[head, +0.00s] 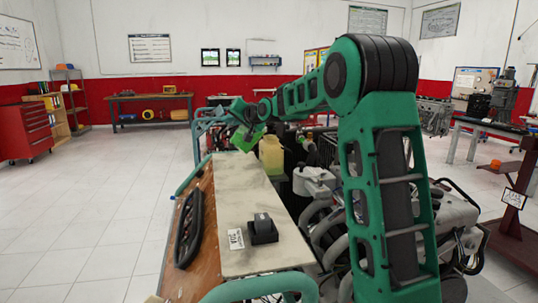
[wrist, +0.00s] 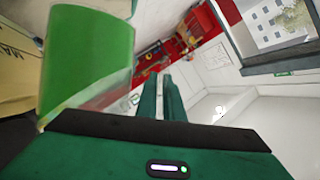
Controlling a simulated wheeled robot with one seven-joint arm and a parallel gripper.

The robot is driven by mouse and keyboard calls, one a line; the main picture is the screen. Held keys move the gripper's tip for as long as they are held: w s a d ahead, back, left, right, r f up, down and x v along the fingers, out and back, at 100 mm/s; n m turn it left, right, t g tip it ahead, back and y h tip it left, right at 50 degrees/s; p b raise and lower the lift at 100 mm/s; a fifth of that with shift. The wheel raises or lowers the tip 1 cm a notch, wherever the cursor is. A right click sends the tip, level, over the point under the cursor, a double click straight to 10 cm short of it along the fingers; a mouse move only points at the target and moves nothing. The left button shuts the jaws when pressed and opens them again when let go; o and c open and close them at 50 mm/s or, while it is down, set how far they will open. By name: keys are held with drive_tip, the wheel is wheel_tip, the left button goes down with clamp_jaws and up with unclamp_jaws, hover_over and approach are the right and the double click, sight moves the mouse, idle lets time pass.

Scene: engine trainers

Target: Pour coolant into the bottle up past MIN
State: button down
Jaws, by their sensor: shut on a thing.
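My gripper (head: 243,124) is at the far end of my outstretched arm, shut on a green container (head: 248,140). The container is tilted, just left of and slightly above the yellowish bottle (head: 271,158). In the wrist view the green container (wrist: 88,55) fills the upper left, with a pale translucent edge along its bottom. Part of the bottle (wrist: 16,65) shows at the left edge, with dark lettering that looks like the start of MAX. I cannot make out a liquid stream, the liquid level or the MIN mark.
The bottle stands at the back of an engine trainer, behind a pale flat panel (head: 245,190) bearing a small black box (head: 262,229). A white reservoir (head: 314,181) and hoses are to its right. Open floor (head: 90,200) lies left.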

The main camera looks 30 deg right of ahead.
drive_tip(key=shift+d+r+m+p, duration=0.35)
drive_tip(key=shift+r+m+p, duration=0.2)
drive_tip(key=shift+r, duration=0.25)
drive_tip(key=shift+d+r, duration=0.15)
drive_tip(key=shift+d, duration=0.1)
drive_tip(key=shift+y, duration=0.3)
drive_tip(key=shift+w+d+r+m, duration=0.2)
drive_tip(key=shift+d+r+m, duration=0.15)
drive_tip(key=shift+d+r, duration=0.05)
idle(0.4)
drive_tip(key=shift+s+d, duration=0.15)
drive_tip(key=shift+d, duration=0.15)
drive_tip(key=shift+d+r+m+y, duration=0.3)
drive_tip(key=shift+d+m, duration=0.25)
drive_tip(key=shift+m, duration=0.15)
idle(0.9)
drive_tip(key=shift+a+f+n, duration=0.25)
drive_tip(key=shift+a+n, duration=0.35)
drive_tip(key=shift+a, duration=0.25)
drive_tip(key=a+f+n+h+b, duration=0.2)
drive_tip(key=a+f+n, duration=0.2)
drive_tip(key=f, duration=0.3)
drive_tip(key=shift+a+n+b, duration=0.3)
drive_tip(key=shift+b, duration=0.05)
